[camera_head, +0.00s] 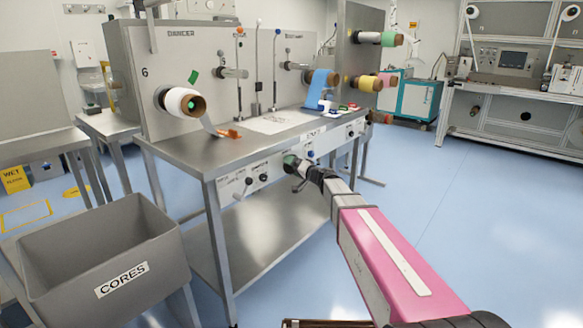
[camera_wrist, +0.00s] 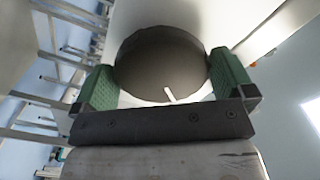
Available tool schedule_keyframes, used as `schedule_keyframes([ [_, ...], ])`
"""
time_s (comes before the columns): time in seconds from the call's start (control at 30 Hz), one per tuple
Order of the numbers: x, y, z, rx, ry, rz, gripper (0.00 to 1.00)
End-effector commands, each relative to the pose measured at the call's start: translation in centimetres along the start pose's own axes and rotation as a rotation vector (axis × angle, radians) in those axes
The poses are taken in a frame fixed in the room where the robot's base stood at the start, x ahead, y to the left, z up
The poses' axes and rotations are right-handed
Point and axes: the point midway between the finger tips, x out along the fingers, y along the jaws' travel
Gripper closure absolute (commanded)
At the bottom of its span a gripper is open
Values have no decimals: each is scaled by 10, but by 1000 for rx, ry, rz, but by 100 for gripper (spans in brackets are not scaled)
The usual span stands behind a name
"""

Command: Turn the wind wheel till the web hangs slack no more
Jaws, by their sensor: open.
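My gripper (camera_head: 296,166) is at the front control panel of the steel bench in the head view. In the wrist view my gripper (camera_wrist: 164,88) is open, with one green finger on each side of a dark round wheel (camera_wrist: 155,60) that bears a white mark. I cannot tell whether the fingers touch its rim. My gripper hides this wheel in the head view. A blue web (camera_head: 318,90) hangs from a brown core further right.
The front panel has small knobs (camera_head: 263,178) left of my gripper. A grey CORES bin (camera_head: 165,254) stands at the front left. Coloured rolls (camera_head: 366,83) stick out at the back right. The blue floor (camera_head: 480,220) on the right is clear.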

Motion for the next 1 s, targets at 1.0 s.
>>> schedule_keyframes([
  [1.0,10,-1,0,83,0,0,30],
])
